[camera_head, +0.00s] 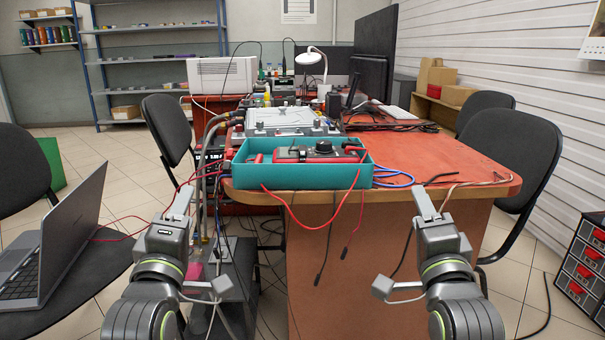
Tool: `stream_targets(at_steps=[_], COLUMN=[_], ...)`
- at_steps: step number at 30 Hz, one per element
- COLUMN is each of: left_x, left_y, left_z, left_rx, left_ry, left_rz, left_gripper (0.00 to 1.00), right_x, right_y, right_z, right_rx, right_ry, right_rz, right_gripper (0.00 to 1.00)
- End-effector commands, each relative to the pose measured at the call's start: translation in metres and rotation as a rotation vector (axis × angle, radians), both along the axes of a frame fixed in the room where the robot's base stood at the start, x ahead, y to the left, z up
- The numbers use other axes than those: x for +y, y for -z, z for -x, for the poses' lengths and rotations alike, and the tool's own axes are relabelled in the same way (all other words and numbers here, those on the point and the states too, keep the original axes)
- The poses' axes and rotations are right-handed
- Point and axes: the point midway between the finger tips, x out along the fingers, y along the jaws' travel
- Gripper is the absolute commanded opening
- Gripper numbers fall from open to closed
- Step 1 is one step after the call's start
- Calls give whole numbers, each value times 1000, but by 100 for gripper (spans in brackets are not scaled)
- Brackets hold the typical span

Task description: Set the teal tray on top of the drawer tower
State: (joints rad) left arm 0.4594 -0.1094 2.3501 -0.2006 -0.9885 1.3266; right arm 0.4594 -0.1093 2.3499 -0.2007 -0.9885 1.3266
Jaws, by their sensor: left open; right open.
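The teal tray (260,176) sits at the near edge of the red-topped table, in the middle of the head view. It holds a red and grey device with a dark knob and red leads. Red and black leads hang over its front wall. The drawer tower (591,262), dark with red-handled drawers, stands on the floor at the right and is cut off by the picture edge. My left gripper (181,206) is open and empty, lower left of the tray. My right gripper (426,205) is open and empty, lower right of the tray. Neither touches the tray.
The red table top (440,160) is clear right of the tray, apart from some loose leads. Hoses and cables (210,150) run down left of the tray. A laptop (60,240) is at the left. A black chair (505,150) stands between table and right wall.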

Motion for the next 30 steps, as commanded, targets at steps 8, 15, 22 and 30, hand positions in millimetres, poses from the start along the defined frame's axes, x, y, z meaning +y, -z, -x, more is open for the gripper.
stream_targets(at_steps=[8,15,22,30], left_x=[-20,-22,-22,-22], left_y=[9,11,11,11], left_z=[-15,-15,-17,-48], left_rx=[199,226,226,226], left_ry=[57,60,59,59], left_rz=[217,245,242,239], left_gripper=[55,55,55,55], right_x=[20,22,22,22], right_y=[9,11,11,11], right_z=[-15,-15,-17,-48], right_rx=[198,226,226,226], right_ry=[-57,-60,-59,-59], right_rz=[-216,-245,-242,-239], right_gripper=[55,55,55,55])
